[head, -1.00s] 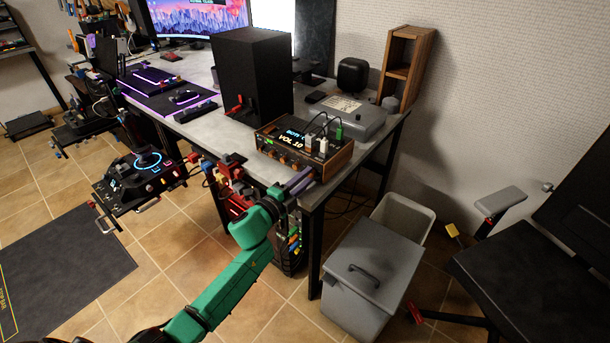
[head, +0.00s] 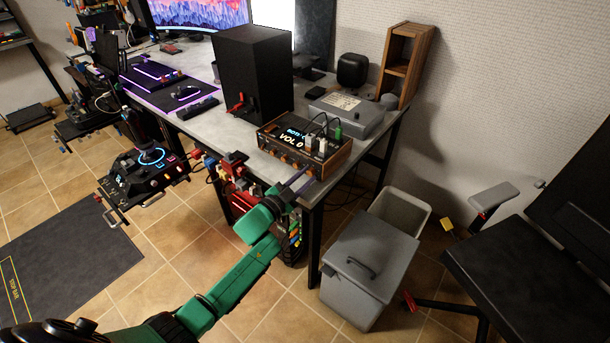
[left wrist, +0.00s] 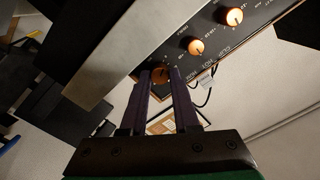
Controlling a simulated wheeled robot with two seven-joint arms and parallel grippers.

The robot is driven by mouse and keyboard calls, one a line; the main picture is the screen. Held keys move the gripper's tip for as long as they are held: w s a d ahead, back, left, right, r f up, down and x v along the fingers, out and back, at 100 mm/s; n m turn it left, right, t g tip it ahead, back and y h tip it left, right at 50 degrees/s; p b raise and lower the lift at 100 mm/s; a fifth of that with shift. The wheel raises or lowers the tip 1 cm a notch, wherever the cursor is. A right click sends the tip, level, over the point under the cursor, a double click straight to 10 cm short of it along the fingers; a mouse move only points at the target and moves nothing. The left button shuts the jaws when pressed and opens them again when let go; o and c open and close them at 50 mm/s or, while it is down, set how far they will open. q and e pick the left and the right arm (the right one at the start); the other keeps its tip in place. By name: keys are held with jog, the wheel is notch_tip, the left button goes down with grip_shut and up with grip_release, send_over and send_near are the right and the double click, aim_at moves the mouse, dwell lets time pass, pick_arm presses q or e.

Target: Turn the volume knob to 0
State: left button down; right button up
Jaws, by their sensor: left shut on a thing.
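The audio box (head: 304,146) with wooden ends stands at the desk's front right corner. Its display (head: 292,139) reads "VOL 0". Orange knobs run along its front panel. My left gripper (head: 304,178) reaches the right end of that panel. In the left wrist view, the purple fingers of my left gripper (left wrist: 162,80) are shut on an orange knob (left wrist: 160,73), one on each side. The fingers partly hide the knob and its label. Two other orange knobs (left wrist: 196,46) and (left wrist: 234,17) are free of the fingers. My right gripper is not in view.
A black speaker (head: 252,70) stands behind the audio box. Cables plug into the box's top. A grey case (head: 348,113) lies on the desk behind it. A grey bin (head: 368,270) stands on the floor right of my arm. Red and black gear hangs below the desk edge.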

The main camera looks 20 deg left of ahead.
pick_arm(q)
jog(key=shift+f+n, duration=0.1)
jog(key=shift+n, duration=0.2)
jog(key=c, duration=0.7)
grip_release()
jog(key=shift+o, duration=0.2)
jog(key=shift+s, duration=0.15)
jog(key=v, duration=1.4)
jog(key=shift+s+p, duration=0.15)
jog(key=shift+p, duration=0.25)
